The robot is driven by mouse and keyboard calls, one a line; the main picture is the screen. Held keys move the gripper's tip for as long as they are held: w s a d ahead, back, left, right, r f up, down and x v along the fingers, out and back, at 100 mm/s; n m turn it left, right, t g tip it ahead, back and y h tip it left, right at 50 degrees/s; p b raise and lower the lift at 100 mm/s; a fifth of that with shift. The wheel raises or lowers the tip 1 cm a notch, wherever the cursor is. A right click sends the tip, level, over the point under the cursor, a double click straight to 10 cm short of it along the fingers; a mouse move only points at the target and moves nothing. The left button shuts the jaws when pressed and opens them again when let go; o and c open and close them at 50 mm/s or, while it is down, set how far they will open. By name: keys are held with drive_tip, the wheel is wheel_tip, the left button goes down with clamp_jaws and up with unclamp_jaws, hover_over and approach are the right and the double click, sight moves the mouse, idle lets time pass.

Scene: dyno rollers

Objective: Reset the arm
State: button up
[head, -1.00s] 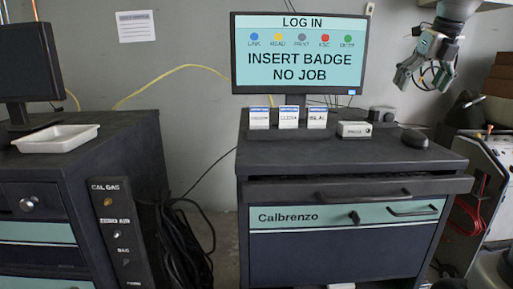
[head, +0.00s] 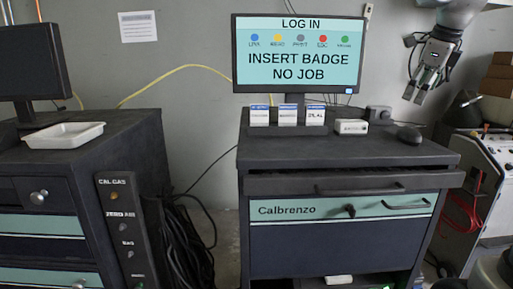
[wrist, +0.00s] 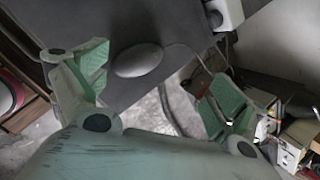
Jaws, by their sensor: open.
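My gripper (head: 416,97) hangs from my arm at the upper right of the head view, fingers pointing down. It is to the right of the monitor and above the right end of the dark cabinet (head: 330,158). In the wrist view my gripper (wrist: 150,95) has its two green fingers spread wide with nothing between them touching. A dark mouse (wrist: 138,60) on the cabinet top lies beyond the fingers, apart from them. The mouse also shows in the head view (head: 409,138).
A monitor (head: 298,57) reads "INSERT BADGE NO JOB". Small labelled boxes (head: 287,116) and a white block (head: 351,127) stand on the cabinet. A white tray (head: 60,135) sits on the left cabinet. A grey machine (head: 485,180) stands at the right.

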drive_tip(key=s+f+n, duration=0.1)
drive_tip(key=n, duration=0.2)
drive_tip(key=s+f+n, duration=0.1)
drive_tip(key=f+n, duration=0.1)
drive_tip(key=n, duration=0.1)
drive_tip(key=s+f+n, duration=0.2)
drive_tip(key=n, duration=0.1)
drive_tip(key=shift+s+a+g, duration=0.1)
drive_tip(key=shift+a+g, duration=0.2)
drive_tip(key=s+f+n, duration=0.1)
drive_tip(key=n, duration=0.1)
drive_tip(key=s+a+f+n, duration=0.1)
drive_tip(key=s+n, duration=0.1)
drive_tip(key=s+f+n, duration=0.1)
drive_tip(key=s+n, duration=0.1)
drive_tip(key=shift+a+f, duration=0.1)
drive_tip(key=shift+a, duration=0.2)
drive_tip(key=s+a+f+n, duration=0.2)
drive_tip(key=s+f+n, duration=0.2)
drive_tip(key=s+n, duration=0.2)
drive_tip(key=s+a+f+n, duration=0.3)
drive_tip(key=s+n, duration=0.3)
drive_tip(key=s, duration=0.5)
drive_tip(key=shift+a+f, duration=0.2)
drive_tip(key=shift+f, duration=0.4)
drive_tip(key=shift+s, duration=0.1)
drive_tip(key=shift+c, duration=0.4)
